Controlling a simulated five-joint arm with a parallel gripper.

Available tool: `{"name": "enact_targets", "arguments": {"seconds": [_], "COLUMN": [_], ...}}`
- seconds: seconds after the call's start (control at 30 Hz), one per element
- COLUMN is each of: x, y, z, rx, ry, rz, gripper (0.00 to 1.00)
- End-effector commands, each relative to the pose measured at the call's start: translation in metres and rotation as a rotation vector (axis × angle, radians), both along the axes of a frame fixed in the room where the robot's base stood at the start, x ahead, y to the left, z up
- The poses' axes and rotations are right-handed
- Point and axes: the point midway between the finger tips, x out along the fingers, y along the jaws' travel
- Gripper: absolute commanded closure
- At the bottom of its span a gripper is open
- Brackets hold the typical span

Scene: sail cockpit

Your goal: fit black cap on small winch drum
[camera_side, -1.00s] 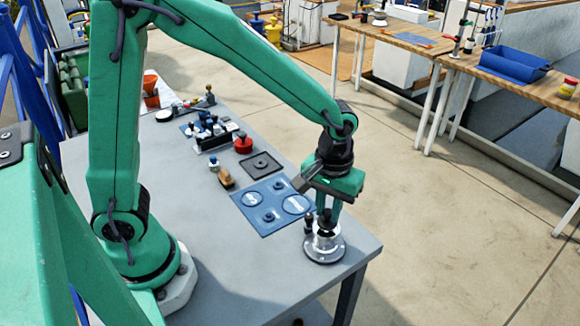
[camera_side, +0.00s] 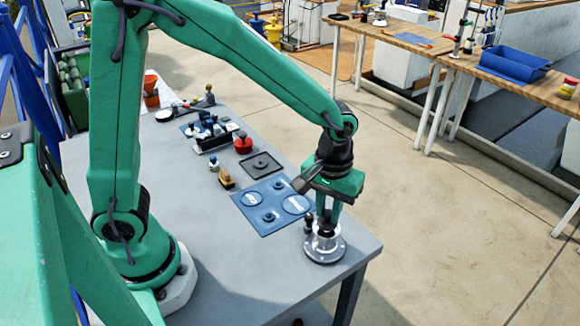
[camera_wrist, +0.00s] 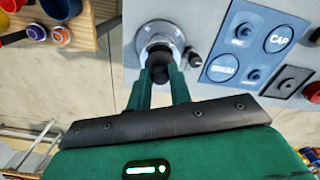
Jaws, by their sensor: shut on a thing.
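The small winch drum (camera_side: 325,250) is a silver flanged cylinder standing on the grey table near its front right corner. It also shows in the wrist view (camera_wrist: 155,31). My gripper (camera_side: 327,226) points down directly over the drum, its two green fingers close to the drum's top. In the wrist view, my gripper (camera_wrist: 160,76) is shut on the black cap (camera_wrist: 157,65), a dark rounded piece between the fingertips. The cap overlaps the drum in that view. I cannot tell whether it touches or is seated on the drum.
A dark upright knob (camera_side: 309,222) stands close beside the drum on its left. A blue mat (camera_side: 262,226) with marked circles lies left of the drum, with a black square tray (camera_side: 261,165) behind it. The table's front right edge is near.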

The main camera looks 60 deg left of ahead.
Motion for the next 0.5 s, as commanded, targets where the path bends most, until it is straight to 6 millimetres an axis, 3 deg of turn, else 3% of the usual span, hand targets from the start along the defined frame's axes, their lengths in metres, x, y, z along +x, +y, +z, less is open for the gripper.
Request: {"name": "enact_targets", "arguments": {"seconds": [0.5], "x": [-0.0002], "y": [0.0], "z": [-0.0093], "rx": [0.001], "ry": [0.001], "rz": [0.0], "gripper": [1.0]}}
